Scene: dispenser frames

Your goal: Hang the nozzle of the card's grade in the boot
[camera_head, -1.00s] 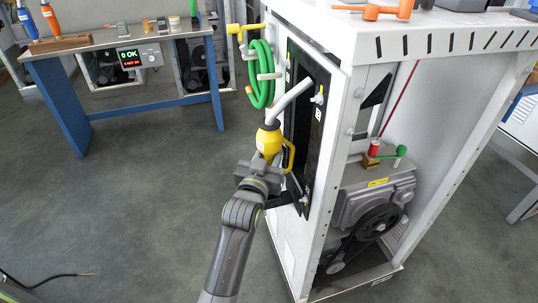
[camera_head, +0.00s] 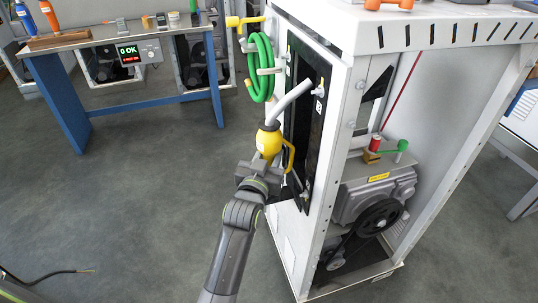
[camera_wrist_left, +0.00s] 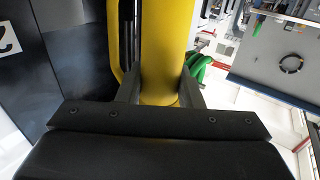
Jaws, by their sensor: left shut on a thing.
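The yellow nozzle (camera_head: 269,142) is tilted, its grey spout (camera_head: 292,102) pointing up and right toward the black recessed panel (camera_head: 319,115) of the white dispenser frame. I cannot tell whether the spout tip touches the panel. My left gripper (camera_head: 263,164) is shut on the nozzle's lower body. In the left wrist view the yellow body (camera_wrist_left: 166,50) stands between the two fingers (camera_wrist_left: 160,92). The panel bears a white number mark, cut off in the wrist view. The boot is not clearly distinguishable, and I cannot make out the card. My right gripper is not in view.
A pump unit (camera_head: 375,195) sits inside the frame. A blue-legged bench (camera_head: 62,105) with orange and blue nozzles stands at the back left.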

